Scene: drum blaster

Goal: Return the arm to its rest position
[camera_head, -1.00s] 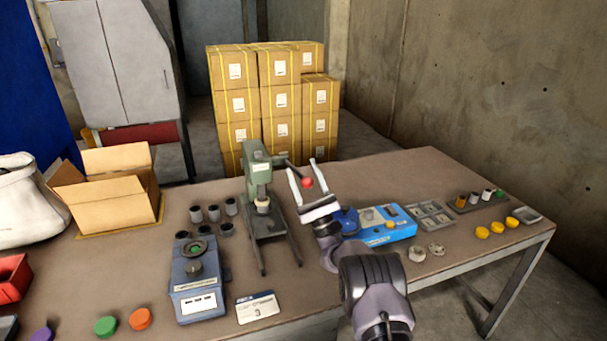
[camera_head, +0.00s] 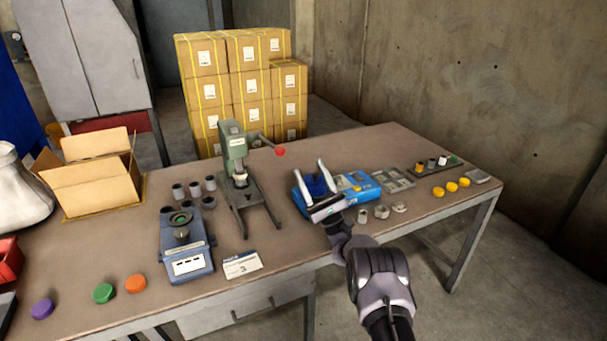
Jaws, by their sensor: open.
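My gripper (camera_head: 309,177) is open, its two pale fingers spread and pointing away from me. It appears in front of a blue box-shaped device (camera_head: 352,186) on the workbench (camera_head: 350,146); nothing shows held between the fingers. My arm comes in from the lower right, in front of the bench's near edge. The gripper hides part of the blue device. I cannot tell its exact height above the bench.
A green lever press (camera_head: 236,150) with a red knob stands left of my gripper. Further left are a blue-grey device (camera_head: 185,250), dark cups (camera_head: 194,189), a label card (camera_head: 242,264) and an open carton (camera_head: 93,180). Small parts and yellow caps (camera_head: 451,187) lie on the right.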

